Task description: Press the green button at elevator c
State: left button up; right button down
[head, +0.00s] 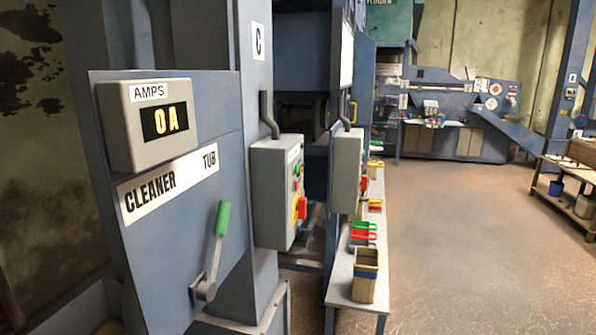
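A column with a white "C" sign (258,41) stands left of centre. A grey control box (269,196) is mounted on it below the sign, seen at a steep angle. On the box's right-hand face I see a small green button (297,169) near the top. A red and yellow switch (300,208) sits lower on the same face. Neither of my grippers shows in the head view, and nothing is touching the box.
A "CLEANER TUB" panel (184,183) with an amps display (164,122) and green-handled lever (219,228) stands at near left. A second grey control box (345,172) is just beyond. A bench (346,297) holds bins (365,274). The floor (455,235) right of it is clear.

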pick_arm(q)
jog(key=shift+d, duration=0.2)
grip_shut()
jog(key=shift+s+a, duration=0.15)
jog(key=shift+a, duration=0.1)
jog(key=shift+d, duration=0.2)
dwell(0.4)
